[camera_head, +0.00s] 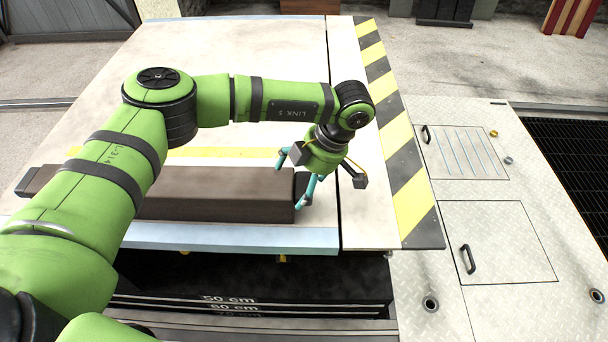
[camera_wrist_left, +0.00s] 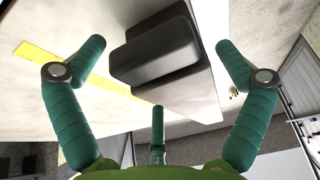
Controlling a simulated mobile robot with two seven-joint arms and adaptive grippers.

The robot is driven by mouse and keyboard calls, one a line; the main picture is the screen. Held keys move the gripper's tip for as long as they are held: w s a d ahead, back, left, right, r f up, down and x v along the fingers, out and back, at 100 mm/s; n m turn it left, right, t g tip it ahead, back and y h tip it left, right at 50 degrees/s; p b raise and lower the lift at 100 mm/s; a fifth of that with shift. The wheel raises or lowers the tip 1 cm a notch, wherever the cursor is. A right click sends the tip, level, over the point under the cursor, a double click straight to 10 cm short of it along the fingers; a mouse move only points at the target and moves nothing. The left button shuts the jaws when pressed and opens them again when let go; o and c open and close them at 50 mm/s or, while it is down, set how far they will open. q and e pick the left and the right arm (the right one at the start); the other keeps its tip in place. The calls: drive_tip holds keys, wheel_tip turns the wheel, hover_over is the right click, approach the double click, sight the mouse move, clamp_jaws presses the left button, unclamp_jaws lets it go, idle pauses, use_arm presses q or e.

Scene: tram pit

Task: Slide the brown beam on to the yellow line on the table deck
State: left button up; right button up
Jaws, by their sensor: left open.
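The brown beam (camera_head: 215,196) lies along the near edge of the pale table deck (camera_head: 270,55), with its dark right end by my left gripper. The yellow line (camera_head: 190,152) runs on the deck behind the beam, roughly parallel to it, with bare deck between; my arm hides part of both. My left gripper (camera_head: 297,174) is open, its teal fingers spread around or just above the beam's right end; I cannot tell whether they touch. In the left wrist view the beam's dark end (camera_wrist_left: 155,52) sits between the spread fingers, with the yellow line (camera_wrist_left: 110,84) beside it.
A black-and-yellow striped strip (camera_head: 400,140) edges the deck on the right. Beyond it is a metal plate floor (camera_head: 500,270) with hatches. A dark stepped part marked in centimetres (camera_head: 240,285) lies below the near edge. Another brown block (camera_head: 310,6) stands at the far edge.

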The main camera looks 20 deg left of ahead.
use_arm(q)
drive_tip(key=shift+s, duration=0.15)
drive_tip(key=c, duration=1.8)
